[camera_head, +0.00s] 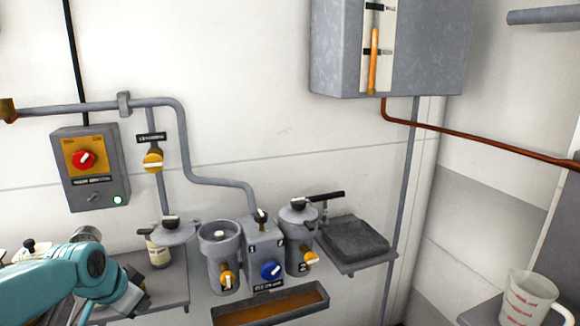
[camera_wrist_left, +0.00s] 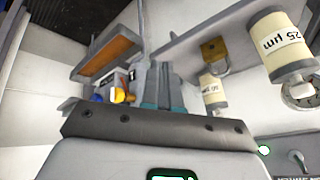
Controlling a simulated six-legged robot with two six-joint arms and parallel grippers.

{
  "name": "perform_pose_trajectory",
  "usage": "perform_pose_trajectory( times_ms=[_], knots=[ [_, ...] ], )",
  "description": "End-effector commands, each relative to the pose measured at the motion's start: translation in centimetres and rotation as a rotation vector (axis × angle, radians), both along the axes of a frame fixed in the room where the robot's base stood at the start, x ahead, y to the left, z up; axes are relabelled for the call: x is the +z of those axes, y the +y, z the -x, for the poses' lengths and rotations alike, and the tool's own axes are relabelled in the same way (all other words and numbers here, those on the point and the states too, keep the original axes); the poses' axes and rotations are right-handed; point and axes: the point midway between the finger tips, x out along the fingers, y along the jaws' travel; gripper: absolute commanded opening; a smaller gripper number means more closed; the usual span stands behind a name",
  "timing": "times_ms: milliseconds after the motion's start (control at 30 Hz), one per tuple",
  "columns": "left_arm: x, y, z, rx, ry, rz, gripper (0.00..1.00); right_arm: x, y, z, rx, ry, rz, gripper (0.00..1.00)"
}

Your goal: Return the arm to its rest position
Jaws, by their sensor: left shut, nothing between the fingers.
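My left arm (camera_head: 50,276), teal with grey joints, comes in from the lower left in the head view. It is bent, with its wrist end near the left part of the wall shelf. In the left wrist view my left gripper (camera_wrist_left: 163,88) shows its two fingers together, shut, with nothing held between them. In the head view the fingertips cannot be made out clearly. My right arm and gripper are not in view.
Near the arm are a shelf (camera_head: 176,296) with a small bottle (camera_head: 158,252), a filter housing (camera_head: 220,255) and a valve block (camera_head: 263,250). A red-knob box (camera_head: 90,170) hangs above. A measuring jug (camera_head: 528,300) stands far right. The wrist view shows two labelled cylinders, one a cartridge (camera_wrist_left: 280,45).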

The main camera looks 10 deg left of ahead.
Motion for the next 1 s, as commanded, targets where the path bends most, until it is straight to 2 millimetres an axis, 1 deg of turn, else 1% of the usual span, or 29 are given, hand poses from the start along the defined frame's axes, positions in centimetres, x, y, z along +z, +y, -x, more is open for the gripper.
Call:
perform_pose_trajectory(
  times_ms=[33, 67, 133, 167, 200, 267, 300, 367, 400, 467, 500, 567, 600, 700, 733, 833, 1000],
  knots=[
    [-2.2, -1.6, -0.7, -0.007, 0.022, 0.037, 0.0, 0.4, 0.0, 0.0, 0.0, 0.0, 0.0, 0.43],
    [-3.6, -2.6, -1.1, -0.006, 0.032, 0.062, 0.0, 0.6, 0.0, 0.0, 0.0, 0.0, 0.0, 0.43],
    [-7.5, -5.4, -1.7, 0.0, 0.063, 0.127, 0.0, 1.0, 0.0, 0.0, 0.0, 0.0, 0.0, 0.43],
    [-9.4, -6.9, -1.8, 0.004, 0.08, 0.159, 0.0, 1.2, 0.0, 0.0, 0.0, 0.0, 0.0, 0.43],
    [-12.0, -9.0, -1.6, 0.014, 0.105, 0.203, 0.0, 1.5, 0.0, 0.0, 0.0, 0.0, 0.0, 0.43],
    [-15.9, -12.3, -0.9, 0.036, 0.148, 0.271, 0.0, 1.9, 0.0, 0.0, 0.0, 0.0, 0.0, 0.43],
    [-18.3, -14.6, 0.0, 0.054, 0.18, 0.312, 0.0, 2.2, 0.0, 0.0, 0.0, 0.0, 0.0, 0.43],
    [-21.7, -17.9, 1.8, 0.088, 0.23, 0.37, 0.0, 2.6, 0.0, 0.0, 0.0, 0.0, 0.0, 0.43],
    [-23.7, -20.1, 3.5, 0.113, 0.267, 0.406, 0.0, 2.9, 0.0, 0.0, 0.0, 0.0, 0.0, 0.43],
    [-26.4, -23.0, 6.2, 0.156, 0.325, 0.45, 0.0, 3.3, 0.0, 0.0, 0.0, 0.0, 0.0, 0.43],
    [-27.8, -24.7, 8.2, 0.187, 0.36, 0.474, 0.0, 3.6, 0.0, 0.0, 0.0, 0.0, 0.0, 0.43],
    [-29.5, -26.7, 11.1, 0.229, 0.412, 0.5, 0.0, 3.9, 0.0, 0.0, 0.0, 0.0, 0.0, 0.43],
    [-30.2, -27.8, 12.9, 0.256, 0.442, 0.512, 0.0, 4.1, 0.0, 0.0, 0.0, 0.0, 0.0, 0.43],
    [-31.5, -29.6, 16.4, 0.309, 0.495, 0.528, 0.0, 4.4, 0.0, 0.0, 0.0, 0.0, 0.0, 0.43],
    [-31.7, -29.9, 17.1, 0.322, 0.507, 0.53, 0.0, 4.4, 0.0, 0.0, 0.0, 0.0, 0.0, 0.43],
    [-32.1, -30.5, 18.5, 0.345, 0.525, 0.534, 0.0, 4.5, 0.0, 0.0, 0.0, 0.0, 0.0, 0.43],
    [-32.2, -30.5, 18.7, 0.351, 0.526, 0.535, 0.0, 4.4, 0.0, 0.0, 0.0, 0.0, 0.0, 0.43]
  ],
)
